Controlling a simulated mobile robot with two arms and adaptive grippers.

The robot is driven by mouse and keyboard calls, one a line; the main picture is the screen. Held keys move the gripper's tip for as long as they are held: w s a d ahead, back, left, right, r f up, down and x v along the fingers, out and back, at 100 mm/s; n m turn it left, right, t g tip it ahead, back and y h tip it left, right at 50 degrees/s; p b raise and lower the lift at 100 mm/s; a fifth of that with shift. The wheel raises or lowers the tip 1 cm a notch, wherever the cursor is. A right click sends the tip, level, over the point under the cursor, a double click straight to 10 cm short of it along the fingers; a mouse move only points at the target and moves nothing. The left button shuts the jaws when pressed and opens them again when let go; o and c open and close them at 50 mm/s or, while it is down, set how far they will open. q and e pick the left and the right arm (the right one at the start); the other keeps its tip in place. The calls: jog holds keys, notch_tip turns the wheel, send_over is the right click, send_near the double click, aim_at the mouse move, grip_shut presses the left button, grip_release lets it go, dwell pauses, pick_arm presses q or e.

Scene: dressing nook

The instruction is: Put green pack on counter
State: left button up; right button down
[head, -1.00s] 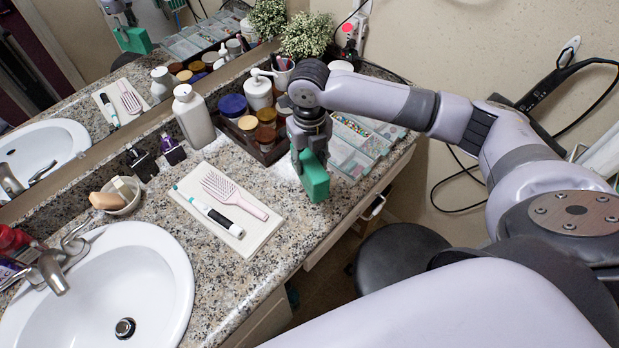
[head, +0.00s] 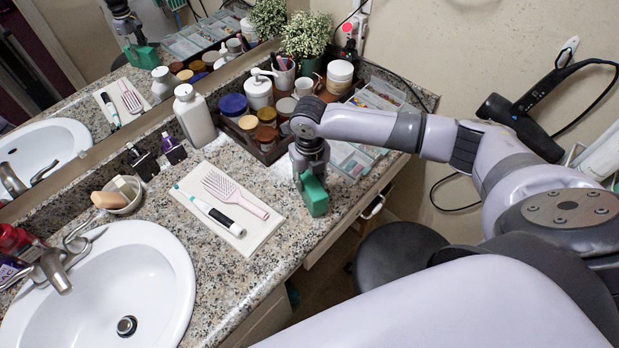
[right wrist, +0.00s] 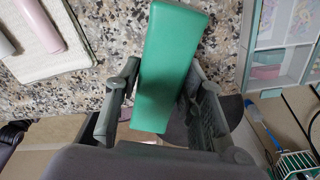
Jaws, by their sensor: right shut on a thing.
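The green pack (head: 314,197) is upright at the granite counter (head: 262,262), between the white mat and the clear organizer. My right gripper (head: 309,172) is shut on it from above. In the right wrist view the green pack (right wrist: 168,75) sits between the two fingers (right wrist: 160,100), with granite beyond it. Its lower end is at or just above the counter; I cannot tell whether it touches. My left gripper is not in view.
A white mat (head: 250,239) with a pink brush (head: 235,196) and a toothbrush (head: 215,216) lies to the left. A tray of jars (head: 268,155) and the organizer (head: 350,160) stand behind. The sink (head: 135,280) is at left; the counter's front edge is close.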

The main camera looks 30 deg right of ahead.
jog(key=c, duration=1.1)
grip_release()
jog(key=shift+o, duration=0.2)
jog(key=shift+r, duration=0.2)
notch_tip(320, 180, up, 12)
jog(key=b, duration=0.1)
